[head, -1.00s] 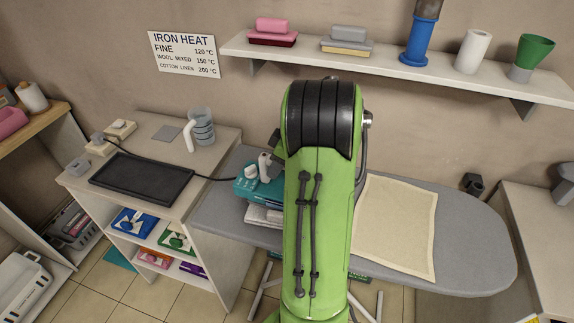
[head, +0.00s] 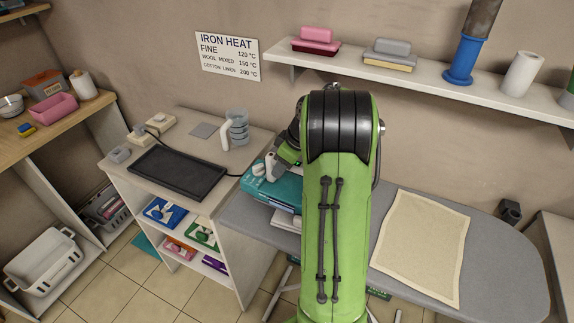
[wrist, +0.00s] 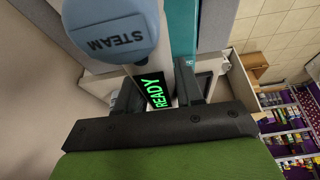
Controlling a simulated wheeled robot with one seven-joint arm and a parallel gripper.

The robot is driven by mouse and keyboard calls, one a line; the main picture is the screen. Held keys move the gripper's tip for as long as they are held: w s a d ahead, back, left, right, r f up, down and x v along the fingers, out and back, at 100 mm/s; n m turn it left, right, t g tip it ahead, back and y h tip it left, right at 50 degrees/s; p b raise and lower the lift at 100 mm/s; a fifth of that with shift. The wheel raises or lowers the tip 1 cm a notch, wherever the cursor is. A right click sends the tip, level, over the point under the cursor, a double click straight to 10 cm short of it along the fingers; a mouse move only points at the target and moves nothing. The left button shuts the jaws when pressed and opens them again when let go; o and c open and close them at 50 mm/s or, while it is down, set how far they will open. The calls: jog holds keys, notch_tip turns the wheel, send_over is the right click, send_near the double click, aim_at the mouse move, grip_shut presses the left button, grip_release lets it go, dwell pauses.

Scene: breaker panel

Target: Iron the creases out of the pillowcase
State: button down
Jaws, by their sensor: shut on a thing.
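The teal iron (head: 278,190) with a pale handle part is over the left end of the ironing board (head: 500,270), above a whitish block (head: 287,220); my arm hides part of it. My gripper (head: 288,150) is at the iron's top. In the wrist view my gripper (wrist: 158,90) is shut on the iron, with a dark display reading READY in green between the fingers. A blue STEAM knob (wrist: 110,30) shows in front, with teal body (wrist: 182,30) beside it. The cream pillowcase (head: 422,245) lies flat on the board, right of my arm; I cannot make out creases.
A cabinet (head: 250,255) stands left of the board with a black tray (head: 177,173) and a grey mug-like item (head: 237,127) on top. A wall shelf (head: 420,80) hangs behind. A sign (head: 227,56) lists iron heats. A cord runs from the cabinet to the iron.

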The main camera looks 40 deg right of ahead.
aim_at(297, 162)
jog(key=shift+a+f, duration=0.2)
jog(key=shift+s+d+f, duration=0.1)
jog(key=shift+s+d, duration=0.35)
jog(key=shift+s, duration=0.3)
jog(key=shift+s+d+b, duration=0.15)
jog(key=shift+s+d, duration=0.15)
jog(key=shift+s, duration=0.2)
jog(key=shift+s+d+b, duration=0.15)
jog(key=shift+s+d, duration=0.1)
jog(key=shift+s, duration=0.2)
jog(key=shift+w+d+r+p, duration=0.1)
jog(key=shift+w+r+p, duration=0.1)
jog(key=shift+r+p, duration=1.9)
jog(key=shift+r, duration=0.75)
jog(key=shift+w, duration=0.1)
